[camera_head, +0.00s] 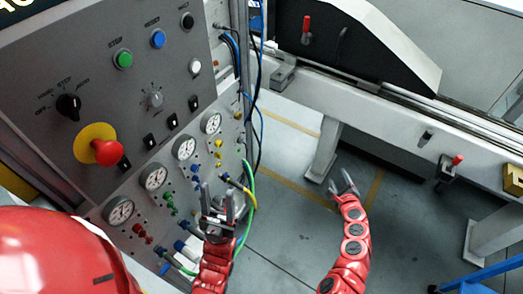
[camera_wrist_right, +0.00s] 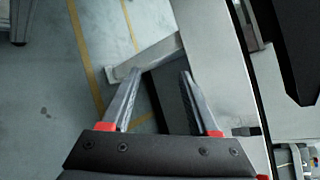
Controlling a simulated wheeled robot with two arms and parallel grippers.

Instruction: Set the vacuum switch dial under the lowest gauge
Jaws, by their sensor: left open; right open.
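The lowest gauge (camera_head: 118,210) is a round white dial at the lower left end of a diagonal row of gauges on the grey panel. Small red knobs (camera_head: 138,229) sit just below and right of it. I cannot tell which part there is the vacuum switch dial. My left gripper (camera_head: 228,203) is open and empty, in front of the lower panel, right of the gauge and near the hoses. It hides some fittings behind it. My right gripper (camera_head: 343,182) is open and empty over the floor, away from the panel; it also shows in the right wrist view (camera_wrist_right: 163,73).
Above the gauges are a red emergency button (camera_head: 107,152) on a yellow ring, a black selector (camera_head: 68,106) and green and blue buttons. A yellow-green hose (camera_head: 249,185) loops beside my left gripper. A grey machine frame (camera_head: 325,145) stands at the right.

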